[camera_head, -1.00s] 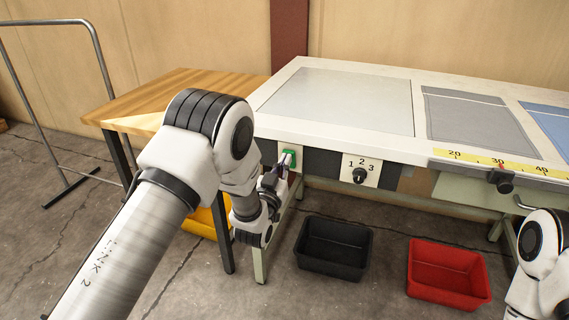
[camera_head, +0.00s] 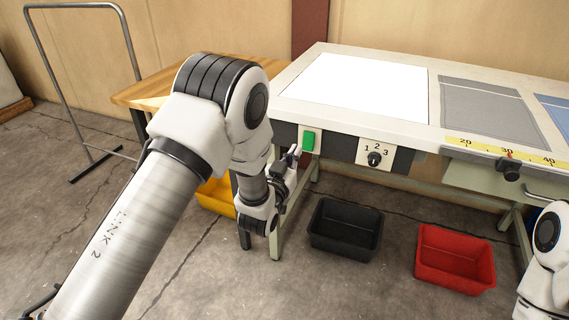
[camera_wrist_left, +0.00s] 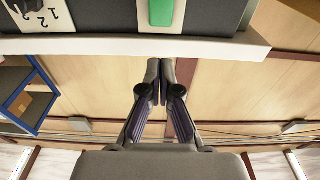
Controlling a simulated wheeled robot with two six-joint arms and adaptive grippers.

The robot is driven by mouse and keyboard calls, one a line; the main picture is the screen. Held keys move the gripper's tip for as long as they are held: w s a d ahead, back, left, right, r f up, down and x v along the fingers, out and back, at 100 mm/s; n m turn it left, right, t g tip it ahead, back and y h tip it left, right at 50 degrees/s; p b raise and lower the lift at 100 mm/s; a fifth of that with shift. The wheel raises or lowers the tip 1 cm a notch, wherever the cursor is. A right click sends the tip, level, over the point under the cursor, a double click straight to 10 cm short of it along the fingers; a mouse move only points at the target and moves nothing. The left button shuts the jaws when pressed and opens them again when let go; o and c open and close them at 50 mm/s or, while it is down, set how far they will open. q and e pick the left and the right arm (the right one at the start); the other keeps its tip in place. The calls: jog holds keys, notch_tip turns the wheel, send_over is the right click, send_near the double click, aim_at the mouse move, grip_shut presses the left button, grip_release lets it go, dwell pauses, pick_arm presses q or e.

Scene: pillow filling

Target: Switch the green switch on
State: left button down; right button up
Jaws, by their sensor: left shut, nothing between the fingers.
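The green switch (camera_head: 308,141) sits on a pale plate on the dark front panel of the workbench, near its left end. It also shows at the top of the left wrist view (camera_wrist_left: 161,12). My left gripper (camera_head: 295,151) is just below and left of the switch, with its fingers pointing up toward the panel. In the left wrist view the fingertips (camera_wrist_left: 160,66) are together and empty, with a visible gap between them and the switch. The lit panel (camera_head: 355,88) in the bench top above the switch is bright white. My right gripper is not visible; only part of that arm shows at the right edge.
A dial marked 1, 2, 3 (camera_head: 375,159) is right of the switch. A black bin (camera_head: 346,228) and a red bin (camera_head: 455,259) stand on the floor below. A yellow bin (camera_head: 216,196) is behind my left arm. A wooden table (camera_head: 165,89) adjoins the bench.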

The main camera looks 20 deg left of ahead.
pick_arm(q)
jog(key=s, duration=0.2)
jog(key=s+r, duration=0.1)
jog(key=s, duration=0.2)
jog(key=shift+s+a, duration=0.1)
jog(key=shift+a, duration=0.05)
jog(key=shift+s, duration=0.1)
jog(key=s+a+f+n+g+y, duration=0.1)
jog(key=s+a+f+g, duration=0.1)
jog(key=s+f+g, duration=0.85)
jog(key=s+a+f+g, duration=0.3)
jog(key=s+f, duration=1)
jog(key=f, duration=0.6)
jog(key=s+d+f+g, duration=0.15)
jog(key=s+g, duration=0.35)
jog(key=s, duration=0.8)
notch_tip(320, 180, up, 16)
jog(key=p, duration=1.7)
jog(key=shift+s+a+r+g, duration=0.15)
jog(key=shift+s+a+g, duration=0.1)
jog(key=shift+g, duration=0.1)
